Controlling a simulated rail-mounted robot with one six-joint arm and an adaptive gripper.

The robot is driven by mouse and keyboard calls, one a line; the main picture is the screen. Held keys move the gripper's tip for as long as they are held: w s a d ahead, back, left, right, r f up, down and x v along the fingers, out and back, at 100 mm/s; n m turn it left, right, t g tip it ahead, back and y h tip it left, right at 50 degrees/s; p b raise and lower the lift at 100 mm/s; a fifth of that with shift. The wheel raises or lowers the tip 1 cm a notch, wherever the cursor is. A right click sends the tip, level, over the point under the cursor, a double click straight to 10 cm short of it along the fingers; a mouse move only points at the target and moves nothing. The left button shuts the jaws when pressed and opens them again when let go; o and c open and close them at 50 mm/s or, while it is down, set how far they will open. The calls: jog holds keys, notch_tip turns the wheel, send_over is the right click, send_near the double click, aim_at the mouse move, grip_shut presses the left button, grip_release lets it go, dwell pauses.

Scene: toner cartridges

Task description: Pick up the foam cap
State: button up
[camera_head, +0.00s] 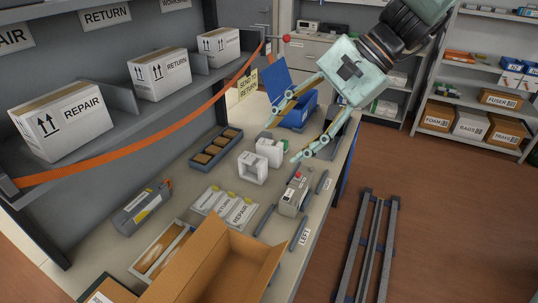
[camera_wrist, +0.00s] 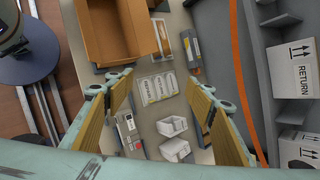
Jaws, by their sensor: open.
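Two white foam caps stand on the bench in the head view: a nearer one (camera_head: 252,168) with an open recess, and a farther one (camera_head: 268,149) close behind it. In the wrist view they show as white blocks, one (camera_wrist: 172,126) above the other (camera_wrist: 175,150), low between my fingers. My gripper (camera_head: 284,140) is open and empty, its fingers spread above the bench near the caps. In the wrist view the open gripper (camera_wrist: 160,88) frames the caps and some labelled cards. The height of the fingertips above the caps is hard to tell.
An orange strap (camera_head: 140,137) runs along the shelf.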

jog(key=w+a+f+m+t+y, duration=0.1)
jog(key=w+f+m+y, duration=0.15)
jog(key=w+f, duration=0.55)
jog(key=w+f+m+t+y+p, duration=0.1)
jog(key=w+f+m, duration=0.3)
jog(key=w, duration=0.7)
jog(key=w+a+f+m+t+y, duration=0.15)
jog(key=w+f+m, duration=0.35)
jog(key=w, duration=0.5)
jog(key=m+t, duration=0.3)
send_near(264, 144)
jog(key=w, duration=0.2)
jog(key=shift+w+a+f, duration=0.2)
jog(key=shift+f, duration=0.6)
jog(key=shift+a+f, duration=0.1)
jog(key=shift+a, duration=0.1)
jog(key=shift+x, duration=4.25)
jog(key=shift+a, duration=0.2)
